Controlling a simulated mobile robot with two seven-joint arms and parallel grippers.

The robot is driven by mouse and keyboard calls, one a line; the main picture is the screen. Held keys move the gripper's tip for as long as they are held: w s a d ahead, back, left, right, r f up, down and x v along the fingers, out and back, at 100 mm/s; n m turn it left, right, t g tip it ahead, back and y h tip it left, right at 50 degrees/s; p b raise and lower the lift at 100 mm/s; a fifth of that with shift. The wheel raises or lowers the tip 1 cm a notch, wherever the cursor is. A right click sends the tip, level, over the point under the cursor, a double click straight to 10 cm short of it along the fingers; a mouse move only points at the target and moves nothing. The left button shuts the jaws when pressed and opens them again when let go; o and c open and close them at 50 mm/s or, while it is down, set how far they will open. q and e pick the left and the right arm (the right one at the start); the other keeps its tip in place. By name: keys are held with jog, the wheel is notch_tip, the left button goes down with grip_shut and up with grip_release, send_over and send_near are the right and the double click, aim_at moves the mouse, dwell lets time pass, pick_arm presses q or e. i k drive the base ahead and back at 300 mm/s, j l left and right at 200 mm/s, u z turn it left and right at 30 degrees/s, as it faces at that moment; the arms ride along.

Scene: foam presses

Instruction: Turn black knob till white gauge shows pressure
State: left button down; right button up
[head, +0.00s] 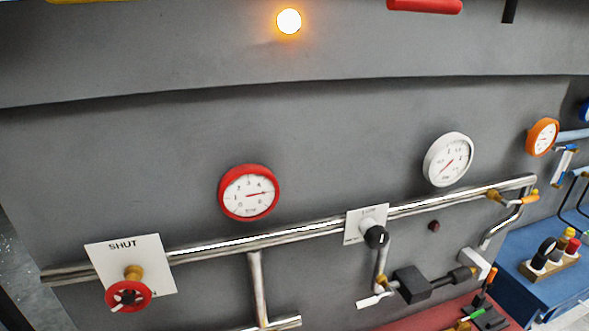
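The black knob (376,237) sticks out from a white plate (353,229) on the chrome pipe, right of the middle. The small lettering on this plate is hard to read. The white gauge (447,160) is on the grey wall above and to the right of the knob. Its red needle points down and to the left, toward the low end of the dial. Neither of my grippers shows in the head view, and nothing touches the knob.
A red gauge (249,193) has its needle pointing right. A red handwheel (128,296) sits on a plate marked SHUT. An amber lamp (289,21) glows above. A black block (411,284) with a white lever lies below the knob. An orange gauge (542,137) is farther right.

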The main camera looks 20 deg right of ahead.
aim_at(377, 237)
jog(key=z, duration=1.15)
